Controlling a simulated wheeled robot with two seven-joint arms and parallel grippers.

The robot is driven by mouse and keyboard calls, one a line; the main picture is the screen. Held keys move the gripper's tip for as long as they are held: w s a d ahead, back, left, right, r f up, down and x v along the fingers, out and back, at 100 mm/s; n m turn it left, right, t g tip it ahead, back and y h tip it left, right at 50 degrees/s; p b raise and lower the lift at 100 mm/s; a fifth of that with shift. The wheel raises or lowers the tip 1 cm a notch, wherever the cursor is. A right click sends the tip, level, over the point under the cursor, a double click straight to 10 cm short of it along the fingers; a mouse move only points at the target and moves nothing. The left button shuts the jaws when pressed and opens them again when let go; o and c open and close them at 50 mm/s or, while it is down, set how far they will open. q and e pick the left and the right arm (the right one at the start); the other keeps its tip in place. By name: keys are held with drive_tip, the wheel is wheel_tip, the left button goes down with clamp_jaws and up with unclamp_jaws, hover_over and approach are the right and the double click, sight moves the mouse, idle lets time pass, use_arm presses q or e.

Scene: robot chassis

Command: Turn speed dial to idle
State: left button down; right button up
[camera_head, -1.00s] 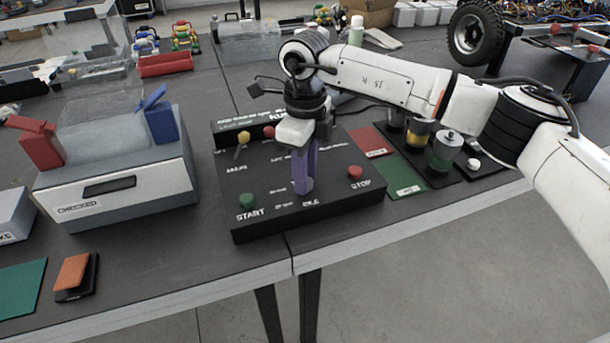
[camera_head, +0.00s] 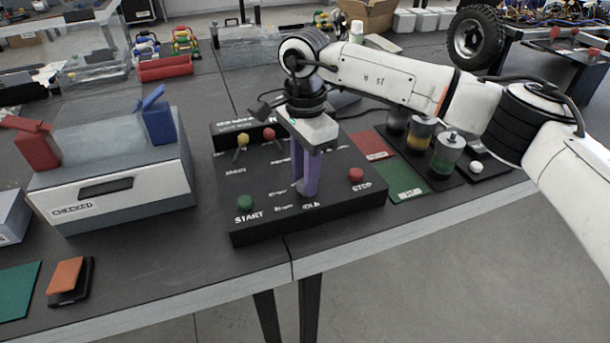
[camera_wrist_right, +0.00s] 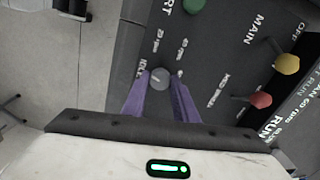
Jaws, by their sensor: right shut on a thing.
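The black control box (camera_head: 250,222) stands on the table near its front edge. My right gripper (camera_head: 306,190) points down at the front middle of its top, its purple fingers shut on the small grey speed dial. The dial (camera_wrist_right: 159,78) shows between the fingertips in the right wrist view, with the IDLE label (camera_wrist_right: 140,69) close beside it and rpm labels further round. Which way the dial's mark points is too small to tell. In the head view the fingertips mostly hide the dial. My left gripper is not in view.
A green START button (camera_head: 245,202) and a red STOP button (camera_head: 356,175) flank the dial. Yellow (camera_head: 243,141) and red (camera_head: 269,134) knobs stand behind it. A grey CHECKED box (camera_head: 120,195) is at left; cylinders (camera_head: 447,152) stand at right.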

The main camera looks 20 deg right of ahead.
drive_tip(key=shift+r+n, duration=0.1)
drive_tip(key=shift+n, duration=1.4)
drive_tip(key=shift+w, duration=0.1)
drive_tip(key=o, duration=1.1)
wheel_tip(320, 180, up, 10)
drive_tip(key=shift+r, duration=0.15)
